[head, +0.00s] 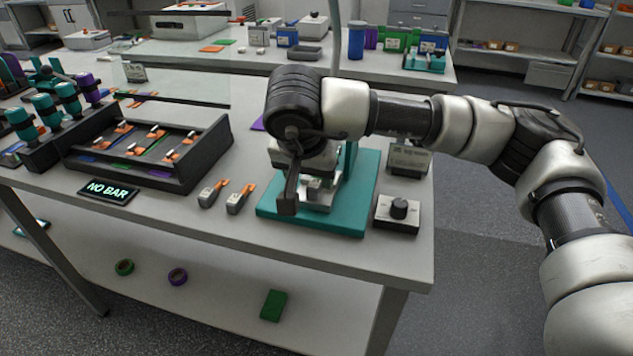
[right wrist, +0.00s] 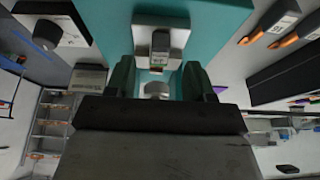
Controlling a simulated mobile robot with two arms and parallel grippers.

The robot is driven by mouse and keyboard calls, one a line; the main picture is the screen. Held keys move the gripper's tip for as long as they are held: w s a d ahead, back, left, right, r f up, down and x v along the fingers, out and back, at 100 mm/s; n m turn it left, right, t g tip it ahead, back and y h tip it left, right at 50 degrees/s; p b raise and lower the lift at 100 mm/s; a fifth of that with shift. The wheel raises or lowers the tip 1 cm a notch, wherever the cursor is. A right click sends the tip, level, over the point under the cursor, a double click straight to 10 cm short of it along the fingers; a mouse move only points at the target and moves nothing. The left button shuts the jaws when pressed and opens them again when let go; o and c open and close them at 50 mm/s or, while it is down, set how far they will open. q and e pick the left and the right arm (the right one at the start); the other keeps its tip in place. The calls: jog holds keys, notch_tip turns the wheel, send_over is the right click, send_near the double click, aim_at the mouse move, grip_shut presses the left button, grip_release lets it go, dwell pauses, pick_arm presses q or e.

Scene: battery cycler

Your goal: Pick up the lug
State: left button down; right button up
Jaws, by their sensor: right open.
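Grey pieces with orange ends look like lugs. One lug (right wrist: 160,46) sits in a pale metal fixture (right wrist: 178,30) on the teal base (head: 355,206). In the head view this lug (head: 316,187) is partly hidden by my gripper. Two more lugs, a left one (head: 211,194) and a right one (head: 239,198), lie on the table left of the base. I cannot tell which one the task means. My right gripper (head: 300,190) is over the base, close to the fixture. In the wrist view its fingers (right wrist: 158,82) are apart, with nothing gripped between them. My left gripper is not in view.
A black knob box (head: 398,213) stands right of the base, with a small display (head: 408,158) behind it. Bare table lies along the front edge.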

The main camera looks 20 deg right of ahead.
aim_at(314, 184)
jog(key=x, duration=0.3)
jog(key=shift+w+d+f, duration=0.1)
jog(key=shift+w+f, duration=0.05)
jog(key=shift+f, duration=0.1)
jog(key=c, duration=1)
jog(key=shift+r, duration=0.2)
